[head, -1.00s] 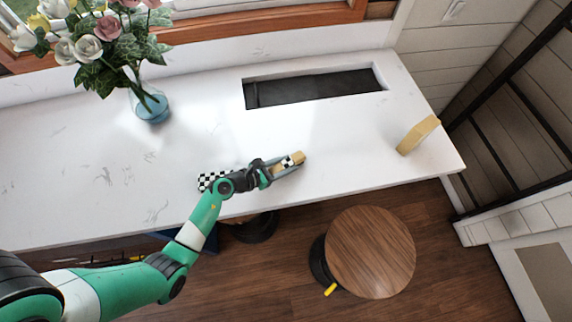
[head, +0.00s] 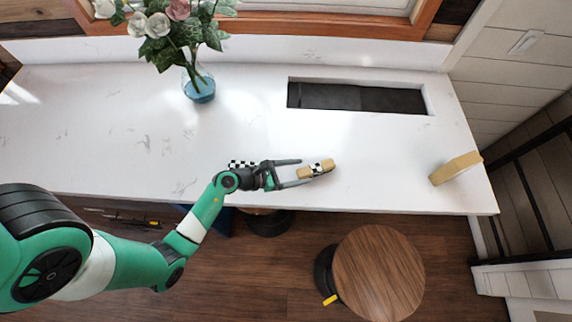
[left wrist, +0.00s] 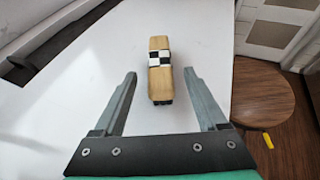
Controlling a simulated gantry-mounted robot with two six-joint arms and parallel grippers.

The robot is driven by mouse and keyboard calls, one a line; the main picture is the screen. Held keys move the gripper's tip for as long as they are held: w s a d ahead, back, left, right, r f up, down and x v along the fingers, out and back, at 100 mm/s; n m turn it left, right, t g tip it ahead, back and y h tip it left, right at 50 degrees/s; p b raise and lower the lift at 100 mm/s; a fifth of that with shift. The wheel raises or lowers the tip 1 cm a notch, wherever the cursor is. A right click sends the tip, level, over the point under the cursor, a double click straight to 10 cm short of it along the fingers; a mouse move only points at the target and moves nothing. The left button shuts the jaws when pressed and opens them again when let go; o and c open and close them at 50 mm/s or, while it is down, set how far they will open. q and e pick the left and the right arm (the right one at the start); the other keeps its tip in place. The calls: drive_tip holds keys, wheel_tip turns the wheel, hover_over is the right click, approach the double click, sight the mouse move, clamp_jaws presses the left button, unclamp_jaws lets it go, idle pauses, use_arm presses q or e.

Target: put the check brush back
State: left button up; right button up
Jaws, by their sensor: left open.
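The check brush (head: 316,169) is a short wooden block with a black-and-white checked band. It lies on the white counter (head: 120,150), near the front edge. My left gripper (head: 313,168) is open, with its fingers reaching toward the brush. In the left wrist view the brush (left wrist: 160,72) lies ahead, its near end between the open fingers (left wrist: 160,75) with a gap on each side. A black-and-white checked patch (head: 238,163) shows on the counter behind my left wrist, partly hidden by it. My right gripper is not in view.
A blue vase (head: 200,90) of flowers stands at the back left. A dark rectangular recess (head: 355,98) is at the back right. A tan block (head: 456,168) stands at the right end. A round wooden stool (head: 378,272) is below the front edge. The left counter is clear.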

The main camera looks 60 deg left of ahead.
use_arm(q)
drive_tip(key=v, duration=0.5)
drive_tip(key=shift+s+r, duration=0.1)
drive_tip(key=shift+s, duration=0.2)
